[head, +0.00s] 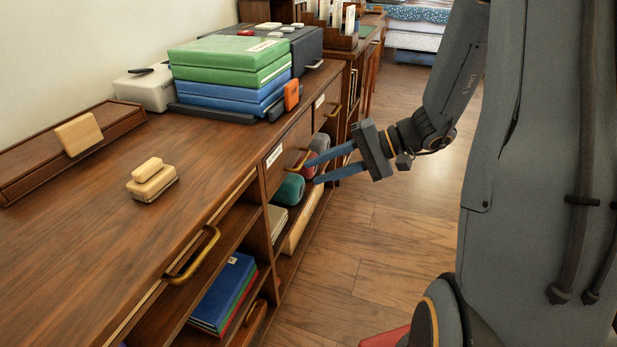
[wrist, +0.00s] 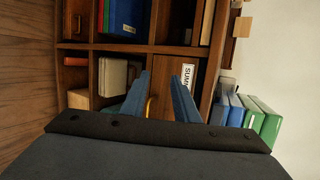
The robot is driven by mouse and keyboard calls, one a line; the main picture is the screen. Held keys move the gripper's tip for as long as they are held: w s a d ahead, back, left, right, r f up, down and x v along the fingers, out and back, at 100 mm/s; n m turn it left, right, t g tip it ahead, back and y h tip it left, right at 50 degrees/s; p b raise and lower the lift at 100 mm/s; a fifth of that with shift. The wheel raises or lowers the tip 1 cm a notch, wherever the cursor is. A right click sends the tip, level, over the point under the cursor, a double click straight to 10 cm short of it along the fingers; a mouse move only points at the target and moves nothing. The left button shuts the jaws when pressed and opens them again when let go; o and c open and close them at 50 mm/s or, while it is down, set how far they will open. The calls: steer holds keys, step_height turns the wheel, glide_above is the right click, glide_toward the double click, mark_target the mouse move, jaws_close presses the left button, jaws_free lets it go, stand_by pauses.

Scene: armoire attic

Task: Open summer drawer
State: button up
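In the wrist view, the summer drawer (wrist: 168,66) is a brown wooden front whose white label (wrist: 187,74) shows the letters "SUM". Its brass handle (wrist: 149,106) is partly hidden by my left finger. In the head view, a labelled drawer (head: 287,158) with a curved brass handle (head: 301,157) lies by my fingertips; its label is too small to read. My gripper (head: 312,171) has two blue fingers spread apart, with nothing held between them. It also shows in the wrist view (wrist: 160,75), pointing at the drawer front. I cannot tell whether a finger touches the handle. The drawer looks shut.
Another drawer (head: 326,103) with a brass handle is farther along the cabinet. A nearer brass handle (head: 195,258) sticks out at the front left. Open shelves below hold blue folders (head: 224,291) and a teal roll (head: 289,189). Green boxes (head: 230,54) stand on top.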

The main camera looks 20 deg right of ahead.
steer(key=w+d+f+m+t+b, duration=0.1)
steer(key=w+d+f+t+b, duration=0.4)
steer(key=w+d+b, duration=0.3)
steer(key=x, duration=0.9)
steer(key=shift+a+r+y, duration=0.2)
steer(key=shift+r+y, duration=0.2)
steer(key=shift+r, duration=0.05)
steer(key=shift+s, duration=0.15)
jaws_close()
